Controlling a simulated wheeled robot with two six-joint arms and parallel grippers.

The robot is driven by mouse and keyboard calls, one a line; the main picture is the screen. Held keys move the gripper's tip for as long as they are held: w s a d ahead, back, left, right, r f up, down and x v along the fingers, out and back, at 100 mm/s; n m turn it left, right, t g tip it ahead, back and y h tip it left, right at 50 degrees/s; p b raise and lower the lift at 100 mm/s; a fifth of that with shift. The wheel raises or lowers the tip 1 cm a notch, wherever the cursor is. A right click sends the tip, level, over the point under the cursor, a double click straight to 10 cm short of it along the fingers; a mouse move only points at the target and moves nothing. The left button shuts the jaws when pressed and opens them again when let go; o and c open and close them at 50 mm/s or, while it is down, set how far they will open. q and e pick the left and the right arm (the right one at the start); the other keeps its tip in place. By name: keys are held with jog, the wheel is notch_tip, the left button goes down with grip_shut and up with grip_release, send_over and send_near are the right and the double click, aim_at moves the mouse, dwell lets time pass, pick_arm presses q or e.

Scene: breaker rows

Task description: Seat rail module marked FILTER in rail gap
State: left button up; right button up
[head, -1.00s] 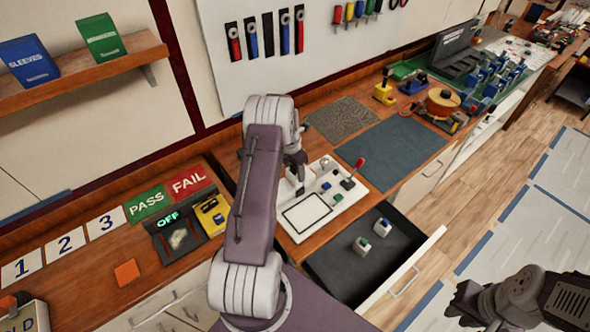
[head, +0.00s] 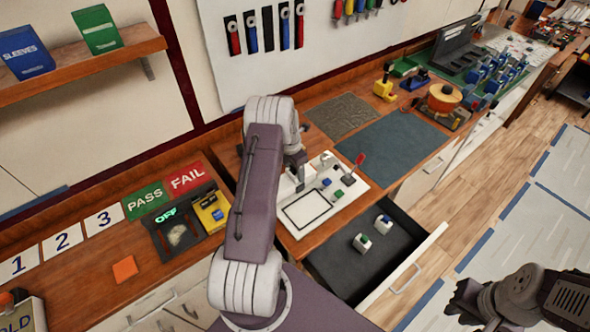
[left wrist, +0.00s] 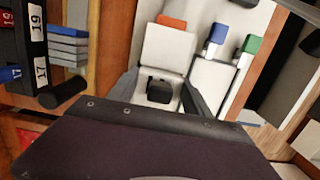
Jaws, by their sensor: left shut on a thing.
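My left gripper (left wrist: 160,95) is shut on a white module (left wrist: 168,50) with an orange top, seen in the left wrist view. No marking can be read on it, so I cannot tell whether it says FILTER. In the head view my left gripper (head: 296,162) is over the white board (head: 345,196), mostly hidden by my own arm. A blue-topped module (left wrist: 214,42) and a green-topped module (left wrist: 248,46) stand beside the held one. The rail gap cannot be made out. My right gripper (head: 466,302) is at lower right, away from the bench; its jaws are unclear.
An open drawer (head: 345,275) holds two white modules, green-topped (head: 362,242) and blue-topped (head: 383,224). A red-topped lever (head: 355,166) stands at the board's right. A black-yellow device (head: 210,212) is at its left. The blue-grey mat (head: 392,150) is clear.

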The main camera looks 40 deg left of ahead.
pick_arm(q)
jog(key=shift+f, duration=0.25)
jog(key=o, duration=1.7)
jog(key=r, duration=0.3)
jog(key=r+b, duration=0.1)
jog(key=r, duration=0.2)
jog(key=s+r+b, duration=0.1)
jog(key=r, duration=0.2)
jog(key=shift+a, duration=0.15)
